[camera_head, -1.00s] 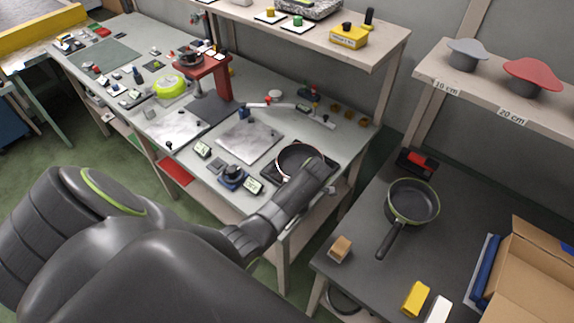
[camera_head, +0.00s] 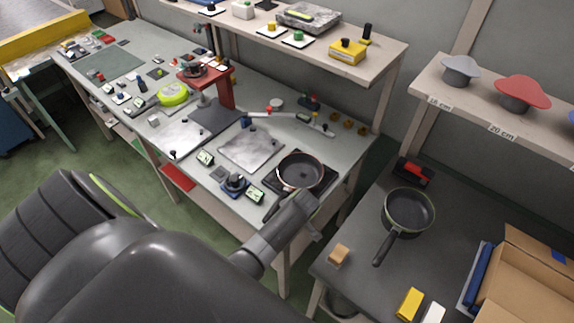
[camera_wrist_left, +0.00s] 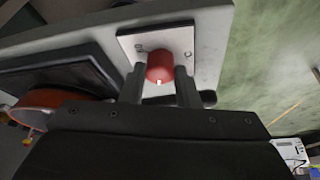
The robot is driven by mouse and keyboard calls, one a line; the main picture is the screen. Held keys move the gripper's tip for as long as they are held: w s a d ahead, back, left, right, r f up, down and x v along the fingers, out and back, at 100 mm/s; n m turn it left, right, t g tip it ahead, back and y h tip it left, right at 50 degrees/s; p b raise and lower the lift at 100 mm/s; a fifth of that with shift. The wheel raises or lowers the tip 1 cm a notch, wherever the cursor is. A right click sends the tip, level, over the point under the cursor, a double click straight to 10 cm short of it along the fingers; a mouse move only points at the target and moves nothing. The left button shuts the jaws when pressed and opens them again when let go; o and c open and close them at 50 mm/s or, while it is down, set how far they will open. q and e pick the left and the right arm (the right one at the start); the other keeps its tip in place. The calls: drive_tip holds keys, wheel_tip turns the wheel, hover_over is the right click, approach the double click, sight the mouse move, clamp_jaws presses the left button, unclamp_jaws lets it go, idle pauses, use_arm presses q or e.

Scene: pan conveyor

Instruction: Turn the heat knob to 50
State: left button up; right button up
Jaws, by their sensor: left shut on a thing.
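The heat knob (camera_wrist_left: 160,66) is red with a small white mark on its near side. In the head view my left gripper (camera_head: 300,208) is at the front edge below the pan, and the knob is hidden there. A dark pan (camera_head: 301,172) stands on the black hotplate (camera_head: 268,183). No dial numbers are readable. My right gripper is not in view.
Left of the hotplate are a blue device (camera_head: 235,183) and a small display (camera_head: 256,195). A second pan (camera_head: 408,210) rests on the dark table at right, near a wooden block (camera_head: 339,254). The floor in front of the work table is free.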

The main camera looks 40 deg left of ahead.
use_arm(q)
drive_tip(key=m+t+h, duration=0.1)
drive_tip(key=m, duration=0.2)
drive_tip(key=shift+s+m, duration=0.1)
drive_tip(key=shift+m, duration=0.2)
drive_tip(key=shift+a+m+t+h, duration=0.1)
drive_tip(key=shift+m+t+h, duration=0.35)
drive_tip(key=shift+m, duration=1.15)
drive_tip(key=o, duration=1)
drive_tip(key=shift+c, duration=0.2)
